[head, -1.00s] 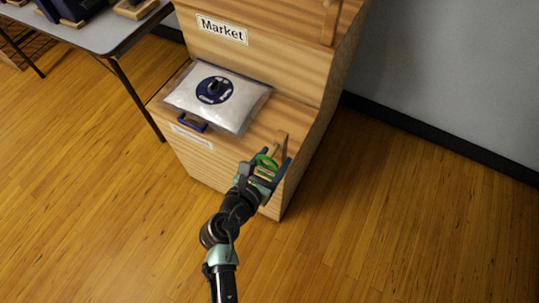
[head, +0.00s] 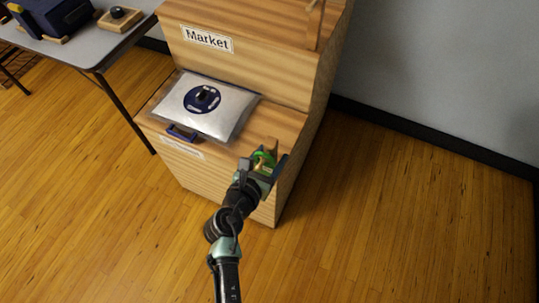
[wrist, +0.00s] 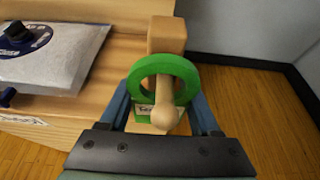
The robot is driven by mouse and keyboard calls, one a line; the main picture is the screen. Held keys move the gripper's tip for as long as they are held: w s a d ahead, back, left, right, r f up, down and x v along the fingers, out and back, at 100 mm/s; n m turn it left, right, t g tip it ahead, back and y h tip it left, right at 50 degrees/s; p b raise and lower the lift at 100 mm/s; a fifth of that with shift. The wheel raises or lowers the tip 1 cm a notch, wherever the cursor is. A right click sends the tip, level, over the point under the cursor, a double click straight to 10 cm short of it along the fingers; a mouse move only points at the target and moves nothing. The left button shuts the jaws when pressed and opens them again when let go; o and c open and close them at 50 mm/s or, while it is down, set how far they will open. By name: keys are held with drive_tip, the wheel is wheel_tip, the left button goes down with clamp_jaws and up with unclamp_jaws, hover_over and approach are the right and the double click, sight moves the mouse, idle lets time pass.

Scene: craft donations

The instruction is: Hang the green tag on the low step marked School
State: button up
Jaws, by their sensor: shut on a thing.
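The green tag (wrist: 137,85) is a ring with a small label at its lower edge. It also shows in the head view (head: 260,156). My gripper (wrist: 160,103) is shut on it, one blue finger on each side; in the head view my gripper (head: 265,166) is at the low step's right front corner. A wooden peg with a round knob (wrist: 166,115) stands out from a wooden post (wrist: 166,35) on the low step (head: 210,178). The peg passes through the ring's hole, and the knob is on the near side. The step's white label (head: 181,147) is too small to read.
The higher step marked Market (head: 207,39) rises behind. A grey table (head: 92,47) stands at left. Floor at right is clear.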

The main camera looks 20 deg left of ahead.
idle(0.3)
drive_tip(key=o, duration=1.4)
